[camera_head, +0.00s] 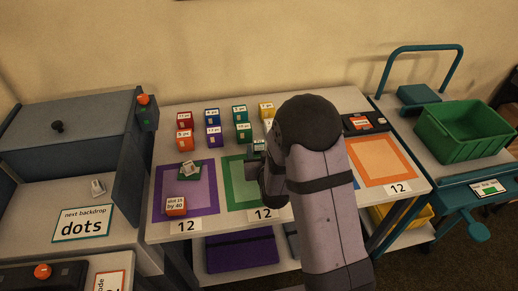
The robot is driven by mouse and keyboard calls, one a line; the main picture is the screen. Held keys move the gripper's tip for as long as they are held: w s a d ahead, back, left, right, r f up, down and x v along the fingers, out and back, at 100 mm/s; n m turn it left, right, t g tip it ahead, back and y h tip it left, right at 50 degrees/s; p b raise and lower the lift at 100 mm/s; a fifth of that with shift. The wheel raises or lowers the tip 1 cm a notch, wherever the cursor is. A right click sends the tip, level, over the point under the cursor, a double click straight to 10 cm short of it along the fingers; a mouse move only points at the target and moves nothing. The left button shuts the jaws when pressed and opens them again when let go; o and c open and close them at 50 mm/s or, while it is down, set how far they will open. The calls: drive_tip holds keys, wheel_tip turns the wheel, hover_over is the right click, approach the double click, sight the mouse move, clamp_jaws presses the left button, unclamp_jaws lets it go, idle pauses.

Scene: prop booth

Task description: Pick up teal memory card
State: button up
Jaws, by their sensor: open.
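A teal block-like card with a white label (240,114) stands in the back row on the white table, between a blue one and a yellow one. I take it for the teal memory card, though its label is too small to read surely. A green labelled block (243,133) stands just in front of it. My gripper (256,161) is low over the back part of the green-bordered mat (235,190), in front of these blocks. It is open. A small teal-grey labelled piece (258,145) shows right by its fingers; I cannot tell whether they touch. My arm hides the table to the right.
Red (184,121), blue (212,117), yellow (266,110), orange (184,141) and purple (214,136) blocks stand close around. A purple mat (205,187) holds a dark green piece and an orange block (176,206). A black tray (379,121) is right; a green bin (462,130) sits beyond.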

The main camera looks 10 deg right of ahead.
sight(259, 144)
drive_tip(key=shift+p+x, duration=0.65)
drive_tip(key=shift+x, duration=1.7)
drive_tip(key=shift+a+r, duration=0.15)
drive_tip(key=shift+c, duration=0.4)
drive_tip(key=c, duration=1.1)
drive_tip(key=shift+o, duration=0.2)
drive_tip(key=shift+r, duration=0.1)
drive_tip(key=shift+r+b, duration=0.45)
drive_tip(key=shift+r, duration=4.45)
